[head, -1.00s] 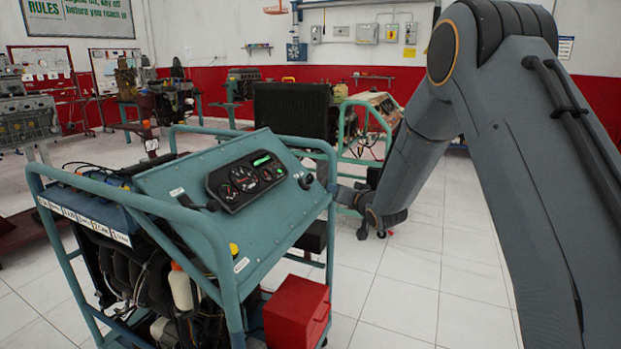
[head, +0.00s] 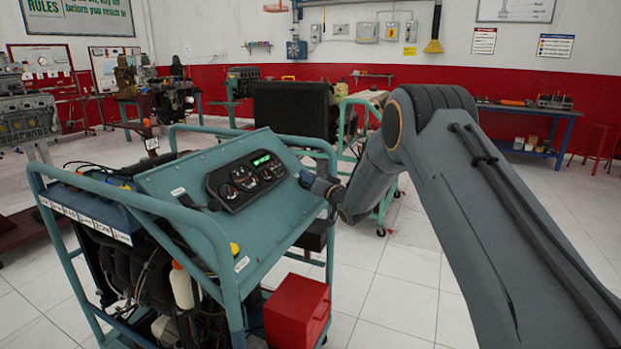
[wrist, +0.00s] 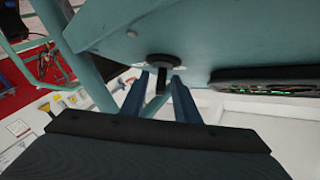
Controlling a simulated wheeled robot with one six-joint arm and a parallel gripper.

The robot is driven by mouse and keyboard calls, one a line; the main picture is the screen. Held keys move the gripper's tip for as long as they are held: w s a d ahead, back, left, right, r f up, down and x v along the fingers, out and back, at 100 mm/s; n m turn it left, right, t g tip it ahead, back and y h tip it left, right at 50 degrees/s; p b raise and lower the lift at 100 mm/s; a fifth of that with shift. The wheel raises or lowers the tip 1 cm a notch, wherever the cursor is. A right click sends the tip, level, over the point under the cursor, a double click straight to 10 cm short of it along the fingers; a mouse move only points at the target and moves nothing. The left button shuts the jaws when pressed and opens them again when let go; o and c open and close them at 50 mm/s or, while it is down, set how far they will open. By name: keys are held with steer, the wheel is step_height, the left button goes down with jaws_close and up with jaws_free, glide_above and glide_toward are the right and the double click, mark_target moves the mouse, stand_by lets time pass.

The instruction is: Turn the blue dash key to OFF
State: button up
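The dash key shows in the wrist view as a dark round switch (wrist: 164,60) with a dark tab standing out from the teal panel (wrist: 120,30). It looks black rather than blue. My gripper (wrist: 158,84) has its two blue fingers apart, one on each side of the tab. I cannot tell whether they touch it. In the head view my gripper (head: 307,181) is at the right end of the gauge cluster (head: 245,180) and covers the key. The cluster's small display is lit green. Any OFF mark cannot be read.
The teal frame's rail (head: 332,215) runs close by my wrist. A red box (head: 297,310) sits low on the trainer's right side. A dark radiator (head: 290,108) on another trainer stands behind. The tiled floor to the right is clear.

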jaws_close()
steer(key=shift+w+f+n+y+b, duration=0.1)
steer(key=shift+n+y+b, duration=0.2)
steer(key=shift+n+b, duration=0.15)
steer(key=shift+f+n+g+y+b, duration=0.1)
steer(key=shift+n+g+y+b, duration=0.2)
steer(key=shift+n+y+b, duration=0.5)
steer(key=n+g+y+b, duration=0.2)
steer(key=n+y+b, duration=0.1)
steer(key=n+b, duration=0.1)
steer(key=shift+b, duration=0.35)
steer(key=n+g+y+b, duration=0.3)
steer(key=n+g+b, duration=0.1)
steer(key=n, duration=0.1)
steer(key=shift+b, duration=0.4)
steer(key=shift+n+g+b, duration=0.45)
steer(key=shift+n+g, duration=0.1)
steer(key=shift+g, duration=0.15)
steer(key=shift+r+n+g+y, duration=0.25)
steer(key=shift+n+g+y, duration=0.05)
steer(key=shift+y, duration=0.1)
